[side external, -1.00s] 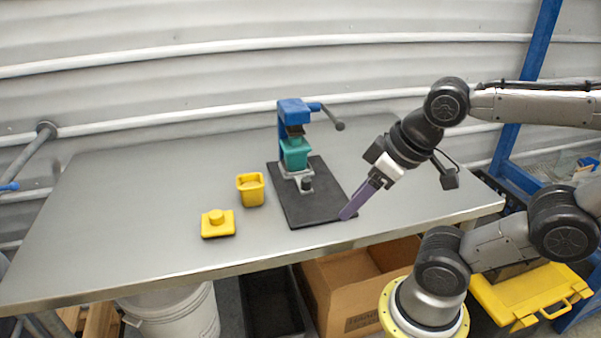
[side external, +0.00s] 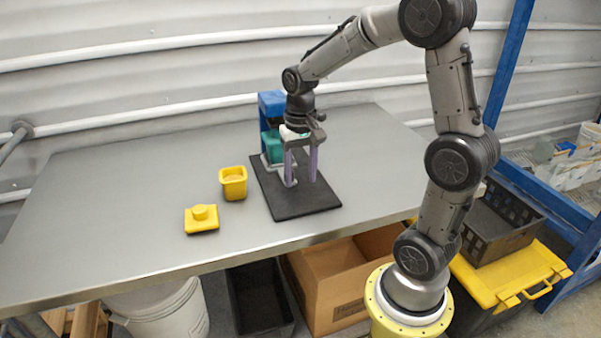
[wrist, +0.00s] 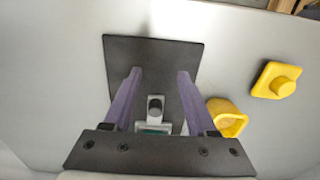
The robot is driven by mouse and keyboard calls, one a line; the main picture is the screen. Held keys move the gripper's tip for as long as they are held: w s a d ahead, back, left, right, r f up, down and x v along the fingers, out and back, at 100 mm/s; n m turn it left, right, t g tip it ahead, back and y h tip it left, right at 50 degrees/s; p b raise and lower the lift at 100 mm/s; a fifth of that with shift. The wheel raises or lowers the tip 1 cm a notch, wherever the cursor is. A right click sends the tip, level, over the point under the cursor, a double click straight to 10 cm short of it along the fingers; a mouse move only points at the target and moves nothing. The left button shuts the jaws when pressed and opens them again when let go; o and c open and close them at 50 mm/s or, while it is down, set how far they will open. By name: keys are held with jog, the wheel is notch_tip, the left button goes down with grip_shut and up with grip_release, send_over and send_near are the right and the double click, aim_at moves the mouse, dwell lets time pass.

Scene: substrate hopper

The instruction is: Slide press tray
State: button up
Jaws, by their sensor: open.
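The press stands on a black base plate (side external: 297,207), with a blue frame (side external: 272,104) and a teal block (side external: 273,148) under its top. Its light grey tray (wrist: 152,127) carries an upright black knob (wrist: 155,104) in the wrist view. My gripper (side external: 300,183) has two long purple fingers pointing down over the plate, in front of the press. In the wrist view, my gripper (wrist: 159,73) is open, with the knob between the lines of its fingers and no visible contact. My wrist and fingers hide much of the press in the side view.
A yellow cup (side external: 233,183) with tan contents stands left of the plate. A yellow square lid with a knob (side external: 202,217) lies farther left, near the table's front edge. The left half of the metal table (side external: 110,200) is clear.

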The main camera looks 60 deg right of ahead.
jog(key=w+d, duration=0.6)
jog(key=shift+w+d, duration=0.35)
jog(key=shift+d, duration=0.05)
notch_tip(320, 180, down, 3)
jog(key=shift+s+a, duration=0.1)
jog(key=shift+f, duration=0.95)
jog(key=c, duration=0.9)
jog(key=shift+o, duration=0.2)
